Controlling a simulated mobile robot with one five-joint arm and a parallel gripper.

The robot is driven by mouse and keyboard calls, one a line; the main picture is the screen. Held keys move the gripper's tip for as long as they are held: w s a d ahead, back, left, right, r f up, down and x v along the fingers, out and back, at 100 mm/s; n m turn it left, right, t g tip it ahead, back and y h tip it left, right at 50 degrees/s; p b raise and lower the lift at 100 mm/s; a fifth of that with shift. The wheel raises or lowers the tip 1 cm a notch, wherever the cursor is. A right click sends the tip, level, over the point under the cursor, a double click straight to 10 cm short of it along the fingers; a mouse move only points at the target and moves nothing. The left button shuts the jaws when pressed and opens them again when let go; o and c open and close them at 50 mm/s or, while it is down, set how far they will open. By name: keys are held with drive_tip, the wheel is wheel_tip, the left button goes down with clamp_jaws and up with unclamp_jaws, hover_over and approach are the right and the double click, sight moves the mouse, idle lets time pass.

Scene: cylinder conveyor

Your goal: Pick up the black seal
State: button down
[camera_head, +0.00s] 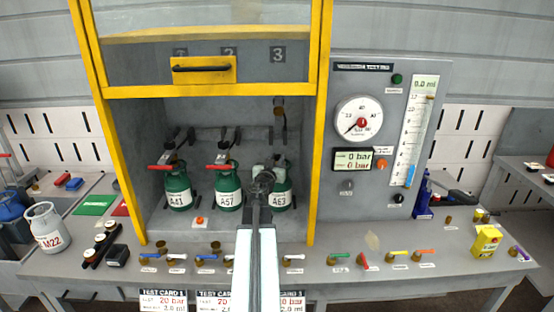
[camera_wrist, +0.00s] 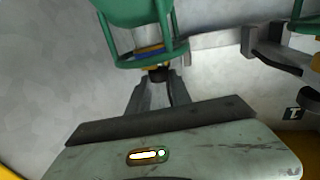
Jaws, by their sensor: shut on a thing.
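My gripper (camera_wrist: 158,88) shows in the wrist view with its two dark fingers close together. It is shut on a small dark piece (camera_wrist: 160,74), which looks like the black seal, though the fingers hide part of it. The piece is right at the end of a green cylinder's neck, beside a blue band (camera_wrist: 149,50) and a yellowish band; I cannot tell whether it touches them. In the head view my gripper (camera_head: 263,180) is inside the yellow-framed cabinet, in front of the gap between green cylinders A57 (camera_head: 228,189) and A63 (camera_head: 281,190). The seal cannot be made out there.
Cylinder A41 (camera_head: 178,189) stands left in the cabinet. The raised glass door (camera_head: 203,70) is above. A gauge panel (camera_head: 383,140) is on the right. Several small coloured-handled tools line the bench front (camera_head: 320,270). Grey cylinder M22 (camera_head: 46,225) stands left.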

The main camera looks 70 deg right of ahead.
wheel_tip(320, 180, up, 9)
drive_tip(key=p, duration=0.8)
drive_tip(key=shift+f, duration=0.1)
